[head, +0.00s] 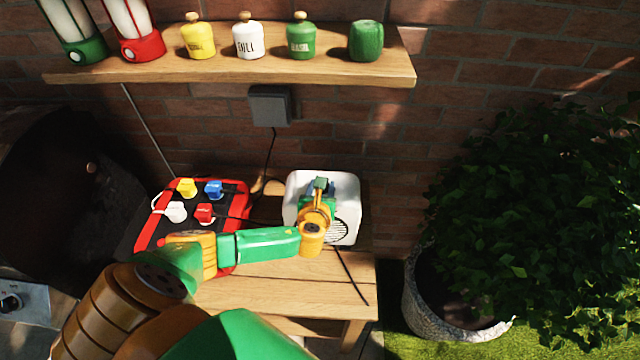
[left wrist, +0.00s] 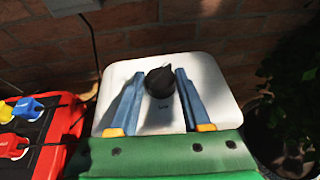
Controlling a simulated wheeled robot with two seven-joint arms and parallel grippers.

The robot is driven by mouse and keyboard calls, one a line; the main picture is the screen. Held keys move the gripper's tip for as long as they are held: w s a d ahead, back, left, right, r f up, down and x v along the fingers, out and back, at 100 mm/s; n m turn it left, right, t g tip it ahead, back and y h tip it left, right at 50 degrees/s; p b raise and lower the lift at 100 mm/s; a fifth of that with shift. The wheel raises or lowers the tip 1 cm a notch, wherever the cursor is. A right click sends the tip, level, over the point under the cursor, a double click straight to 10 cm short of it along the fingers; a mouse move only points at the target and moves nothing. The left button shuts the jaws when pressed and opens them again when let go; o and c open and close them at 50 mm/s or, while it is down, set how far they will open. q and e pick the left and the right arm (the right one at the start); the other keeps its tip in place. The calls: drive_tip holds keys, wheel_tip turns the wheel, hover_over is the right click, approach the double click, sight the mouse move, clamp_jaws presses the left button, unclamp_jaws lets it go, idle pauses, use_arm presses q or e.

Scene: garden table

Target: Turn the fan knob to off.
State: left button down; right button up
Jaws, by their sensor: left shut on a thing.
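The fan is a white rounded box (head: 349,188) on the wooden table, with a round dark grille on its front. Its top face also shows in the left wrist view (left wrist: 218,92). A black knob (left wrist: 160,82) stands on that face; in the head view my gripper hides it. My left gripper (head: 319,184) is over the fan top. In the left wrist view its two blue fingers (left wrist: 161,76) stand on either side of the knob, shut on it. Small lettering below the knob is too small to read. My right gripper is not in view.
A red-edged power board (head: 148,232) with coloured plugs (head: 187,187) lies left of the fan. A shelf (head: 350,73) with jars and lanterns hangs above. A black cable runs up to a grey wall box (head: 270,106). A potted bush (head: 540,200) stands right. The table front (head: 290,290) is bare.

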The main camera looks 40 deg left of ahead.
use_arm(q)
drive_tip(key=n+g+y, duration=0.1)
drive_tip(key=n+y, duration=0.1)
drive_tip(key=n, duration=0.1)
drive_tip(key=shift+w+d+g+y+b, duration=0.15)
drive_tip(key=shift+d+g+y+b, duration=0.1)
drive_tip(key=shift+g+y+b, duration=0.15)
drive_tip(key=shift+w+d+f+n+g+y+b, duration=0.1)
drive_tip(key=shift+n+g+y+b, duration=0.15)
drive_tip(key=shift+n+g+y, duration=0.15)
drive_tip(key=shift+f+n+g+y+b, duration=0.1)
drive_tip(key=shift+n+g+y+b, duration=0.2)
drive_tip(key=shift+n+g, duration=0.1)
drive_tip(key=n+g+y+b, duration=0.1)
drive_tip(key=n+g+b, duration=0.1)
drive_tip(key=b, duration=0.1)
drive_tip(key=shift+w+n+y, duration=0.15)
drive_tip(key=shift+n+y, duration=0.15)
drive_tip(key=shift+y, duration=0.1)
drive_tip(key=shift+r+n+g+y+b, duration=0.15)
drive_tip(key=shift+n+g+y+b, duration=0.15)
drive_tip(key=shift+n+g+b, duration=0.5)
drive_tip(key=shift+r, duration=0.1)
drive_tip(key=shift+w+g, duration=0.1)
drive_tip(key=shift+g, duration=0.2)
drive_tip(key=shift+c, duration=1.8)
unclamp_jaws()
